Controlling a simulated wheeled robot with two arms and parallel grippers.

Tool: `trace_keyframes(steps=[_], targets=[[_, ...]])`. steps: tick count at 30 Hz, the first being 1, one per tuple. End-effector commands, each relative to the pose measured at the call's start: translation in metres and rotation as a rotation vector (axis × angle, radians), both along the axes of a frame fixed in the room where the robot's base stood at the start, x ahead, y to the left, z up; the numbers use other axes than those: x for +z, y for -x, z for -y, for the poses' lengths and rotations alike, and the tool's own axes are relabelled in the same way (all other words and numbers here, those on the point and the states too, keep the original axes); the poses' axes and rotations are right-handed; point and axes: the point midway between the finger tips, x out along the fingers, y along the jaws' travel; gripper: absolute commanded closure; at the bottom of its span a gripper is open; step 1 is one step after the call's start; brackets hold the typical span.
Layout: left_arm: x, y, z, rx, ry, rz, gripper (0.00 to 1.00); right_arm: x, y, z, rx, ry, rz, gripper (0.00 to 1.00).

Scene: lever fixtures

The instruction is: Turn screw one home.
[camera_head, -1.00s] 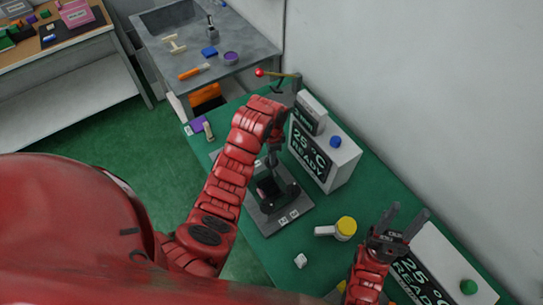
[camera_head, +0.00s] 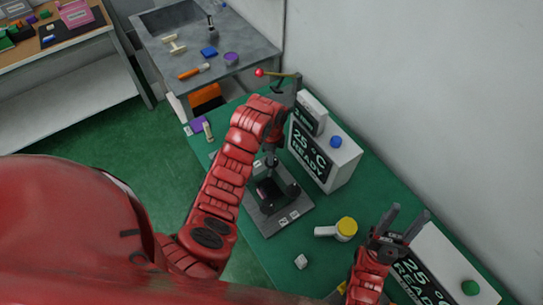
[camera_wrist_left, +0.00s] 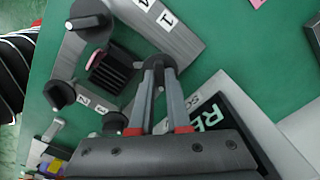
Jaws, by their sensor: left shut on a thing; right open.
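The screw fixture (camera_head: 262,226) is a grey plate on the green bench with a dark block in its middle and black-headed screws at its corners. In the left wrist view the plate (camera_wrist_left: 185,45) shows number tags. My left gripper (camera_wrist_left: 159,72) is shut on the black round head of a screw (camera_wrist_left: 157,62) at the corner nearest tag 1 (camera_wrist_left: 167,18). The other screw heads (camera_wrist_left: 90,20) stand apart from the fingers. In the head view my left arm partly hides the fixture. My right gripper (camera_head: 407,222) is open and empty at the lower right.
A box with a "25 °C READY" display (camera_head: 325,160) stands close right of the fixture. A red-knobbed lever (camera_head: 260,72) is at the far end.

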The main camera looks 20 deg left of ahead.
Motion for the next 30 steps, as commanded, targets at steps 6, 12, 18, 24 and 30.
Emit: trace_keyframes(steps=[6,12,18,24,30], targets=[[0.001,-0.001,0.000,-0.005,-0.001,0.005,1.00,0.000,0.000,0.000,0.000,0.000,0.000,0.50],[0.001,-0.001,0.000,-0.004,-0.001,0.005,0.76,0.000,0.000,0.000,0.000,0.000,0.000,0.50],[0.001,-0.001,0.000,-0.003,0.000,0.002,0.55,0.000,0.000,0.000,0.000,0.000,0.000,0.50],[0.001,0.000,0.000,-0.003,0.000,0.001,0.55,0.001,0.000,0.000,0.000,0.000,0.000,0.50],[0.023,0.000,0.000,-0.005,-0.002,0.001,0.55,0.016,0.000,0.000,0.000,0.000,0.000,0.50]])
